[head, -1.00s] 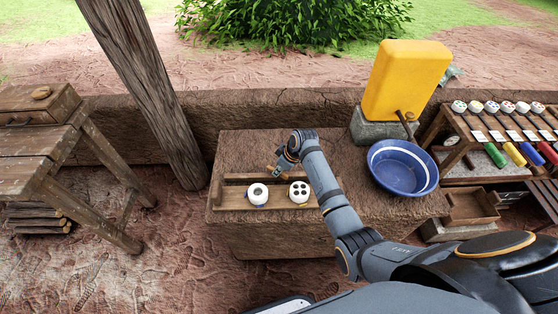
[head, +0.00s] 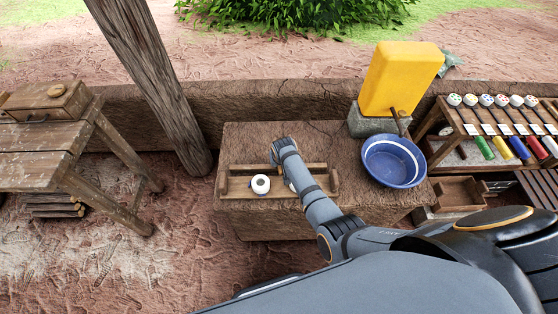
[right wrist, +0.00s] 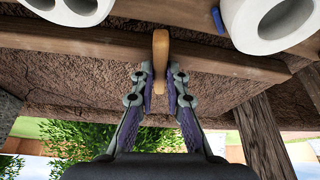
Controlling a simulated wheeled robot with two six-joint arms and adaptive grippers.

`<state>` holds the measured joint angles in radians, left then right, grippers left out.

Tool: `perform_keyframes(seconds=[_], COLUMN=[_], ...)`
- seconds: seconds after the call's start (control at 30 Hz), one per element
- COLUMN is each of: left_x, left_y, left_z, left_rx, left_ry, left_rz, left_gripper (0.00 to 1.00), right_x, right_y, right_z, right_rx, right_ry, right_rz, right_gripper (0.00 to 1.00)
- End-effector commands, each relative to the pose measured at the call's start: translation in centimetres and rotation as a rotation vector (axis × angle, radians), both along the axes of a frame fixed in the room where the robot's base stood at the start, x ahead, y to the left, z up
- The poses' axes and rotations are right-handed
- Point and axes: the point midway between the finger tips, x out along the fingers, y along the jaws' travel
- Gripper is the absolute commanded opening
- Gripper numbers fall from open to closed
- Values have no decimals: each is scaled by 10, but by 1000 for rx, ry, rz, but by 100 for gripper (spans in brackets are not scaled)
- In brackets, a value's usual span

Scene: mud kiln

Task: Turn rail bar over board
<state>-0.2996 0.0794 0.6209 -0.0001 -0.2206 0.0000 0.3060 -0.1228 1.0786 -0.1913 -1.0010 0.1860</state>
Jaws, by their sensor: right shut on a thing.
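The wooden board (head: 235,187) lies on the mud block, with a low back rail. A white roll-like piece (head: 261,184) with a dark hole stands on it. A second white piece (head: 293,187) is mostly hidden behind my right arm. The rail bar (right wrist: 160,50), a short light-wood piece, stands across the rail's edge in the right wrist view. My right gripper (right wrist: 160,84) is shut on its lower part, one finger on each side. In the head view its fingers are hidden behind my wrist. My left gripper is not in view.
A blue basin (head: 394,162) stands to the right, by a yellow jerrycan (head: 398,78) on a grey block. A rack (head: 498,118) with patterned white pieces and coloured rolls is at far right. A wooden table (head: 40,145) is at left.

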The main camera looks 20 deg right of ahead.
Motion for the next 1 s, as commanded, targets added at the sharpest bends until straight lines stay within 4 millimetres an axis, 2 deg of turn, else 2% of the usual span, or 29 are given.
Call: perform_keyframes(seconds=[0.3, 0.7, 0.73, 0.87, 0.9, 1.0], left_x=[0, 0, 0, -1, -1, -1], left_y=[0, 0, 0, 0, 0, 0], left_z=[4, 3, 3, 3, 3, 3], left_rx=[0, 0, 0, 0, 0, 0], left_ry=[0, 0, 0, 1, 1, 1], left_rz=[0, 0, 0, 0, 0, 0], left_gripper=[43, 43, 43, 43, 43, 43], right_x=[1, 1, 1, 1, 1, 1], right_y=[1, 1, 1, 0, 0, 0], right_z=[1, 1, 1, 1, 1, 1], right_rx=[1, 1, 1, 1, 1, 0], right_ry=[-3, -3, -3, -2, -2, -1], right_rz=[-71, -77, -76, -76, -76, -77], right_gripper=[0, 0, 14, 32, 36, 36])
